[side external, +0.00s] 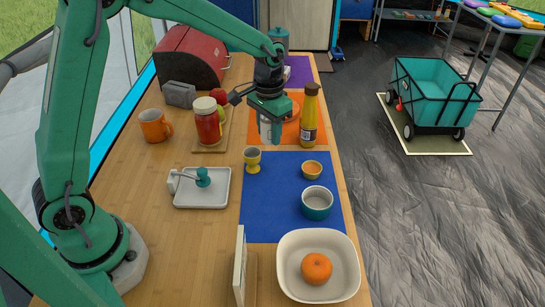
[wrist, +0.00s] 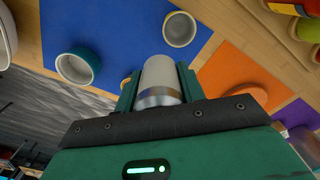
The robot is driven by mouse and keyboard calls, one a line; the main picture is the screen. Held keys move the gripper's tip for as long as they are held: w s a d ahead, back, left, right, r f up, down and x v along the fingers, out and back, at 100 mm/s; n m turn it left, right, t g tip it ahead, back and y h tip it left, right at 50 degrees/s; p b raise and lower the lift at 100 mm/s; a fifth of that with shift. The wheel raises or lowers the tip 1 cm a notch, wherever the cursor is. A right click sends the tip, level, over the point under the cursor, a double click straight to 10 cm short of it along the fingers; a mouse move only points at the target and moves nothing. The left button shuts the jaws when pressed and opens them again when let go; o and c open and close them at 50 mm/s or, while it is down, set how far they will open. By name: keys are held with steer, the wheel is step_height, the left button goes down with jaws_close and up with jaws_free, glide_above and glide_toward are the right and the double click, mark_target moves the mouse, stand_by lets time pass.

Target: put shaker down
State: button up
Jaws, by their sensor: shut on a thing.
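My gripper (side external: 268,108) is shut on the shaker (side external: 265,130), a pale grey cylinder with a metal band. The wrist view shows the shaker (wrist: 160,80) between the two green fingers. In the side view it hangs over the orange mat, left of the sauce bottle (side external: 309,114). The gripper hides part of it, and I cannot tell whether its base touches anything.
A red jar (side external: 208,124) stands on a board to the left. An orange plate (side external: 292,106) is behind the shaker. The blue mat's centre is clear.

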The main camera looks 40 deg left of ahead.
glide_toward(259, 203)
steer(key=shift+n, duration=0.4)
steer(key=shift+f, duration=3.2)
steer(key=shift+f, duration=0.15)
steer(key=o, duration=1)
steer(key=shift+r, duration=6.2)
steer(key=shift+a, duration=0.1)
